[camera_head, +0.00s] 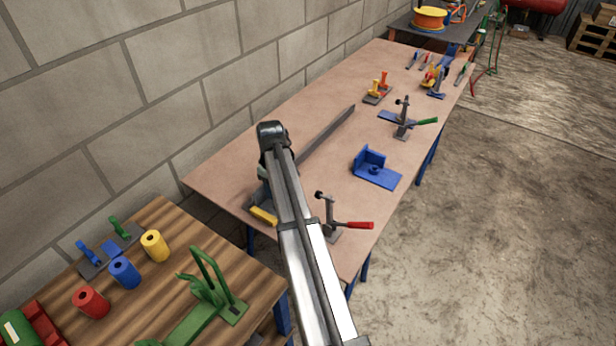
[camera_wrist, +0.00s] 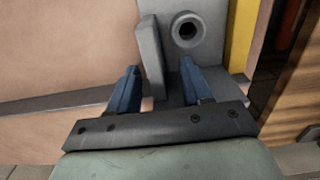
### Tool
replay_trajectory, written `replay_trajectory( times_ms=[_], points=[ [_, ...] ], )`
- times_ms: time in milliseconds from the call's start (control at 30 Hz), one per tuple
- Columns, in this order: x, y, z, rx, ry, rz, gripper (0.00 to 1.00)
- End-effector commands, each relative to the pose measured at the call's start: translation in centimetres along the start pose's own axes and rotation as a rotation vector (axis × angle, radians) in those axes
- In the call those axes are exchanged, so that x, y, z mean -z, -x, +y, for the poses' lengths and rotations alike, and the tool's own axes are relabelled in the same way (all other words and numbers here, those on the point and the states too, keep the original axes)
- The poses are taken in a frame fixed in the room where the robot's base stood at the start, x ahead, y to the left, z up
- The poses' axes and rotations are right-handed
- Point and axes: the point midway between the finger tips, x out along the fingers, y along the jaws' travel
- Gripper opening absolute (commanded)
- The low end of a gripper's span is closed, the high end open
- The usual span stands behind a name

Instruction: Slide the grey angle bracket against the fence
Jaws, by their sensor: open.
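The grey angle bracket (camera_wrist: 212,68) lies below my gripper in the wrist view, with an upright plate (camera_wrist: 149,50) and a round hollow boss (camera_wrist: 187,30). My gripper (camera_wrist: 160,76) is open, its two blue fingers one on each side of the near end of the upright plate. I cannot tell whether either finger touches it. The fence (camera_head: 325,137) is a long dark grey bar on the bench; it also shows left of the fingers in the wrist view (camera_wrist: 50,104). In the head view my arm hides most of the grey bracket.
A yellow block (camera_head: 263,215) lies beside the grey bracket at the bench's near end. A red-handled clamp (camera_head: 331,218), a blue bracket (camera_head: 378,174) and a green-handled clamp (camera_head: 404,122) stand to the right. A block wall runs along the left.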

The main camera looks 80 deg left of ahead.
Motion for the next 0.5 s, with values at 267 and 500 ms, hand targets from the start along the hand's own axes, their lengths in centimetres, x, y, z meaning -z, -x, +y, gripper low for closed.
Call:
replay_trajectory(
  times_ms=[267,500],
  points=[
    [-0.1,0.4,0.0,-0.001,0.0,-0.001,0.49],
    [-0.1,1.9,0.1,-0.001,-0.001,-0.001,0.49]
  ],
)
